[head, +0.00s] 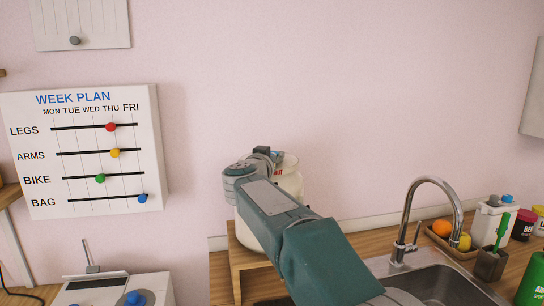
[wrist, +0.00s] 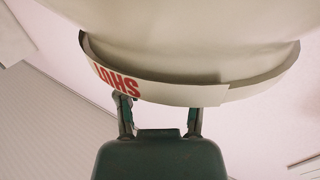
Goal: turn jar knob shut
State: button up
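The cream jar (head: 289,188) stands upright on a wooden stand, partly hidden behind my arm. A pale band with the red word SHUT runs around its top; in the wrist view this band (wrist: 190,95) appears upside down. My gripper (head: 265,153) is at the top of the jar. In the wrist view its two fingers (wrist: 160,116) stand apart and reach up behind the band, which hides the fingertips. The knob is not visible in either view, so I cannot tell whether the fingers touch it.
The wooden stand (head: 234,262) is on the counter left of the sink (head: 440,285) and its tall faucet (head: 436,183). A fruit tray (head: 468,252) and several containers are at the right. A week plan board (head: 80,150) hangs on the left wall. The wall above the jar is clear.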

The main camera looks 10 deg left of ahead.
grip_shut()
jog(key=shift+a+h, duration=0.1)
jog(key=shift+h, duration=0.2)
jog(key=shift+m+g+h, duration=0.5)
jog(key=shift+m+h, duration=1.1)
jog(key=shift+h, duration=0.6)
jog(key=o, duration=0.7)
grip_release()
jog(key=shift+o, duration=1.4)
jog(key=shift+a, duration=0.1)
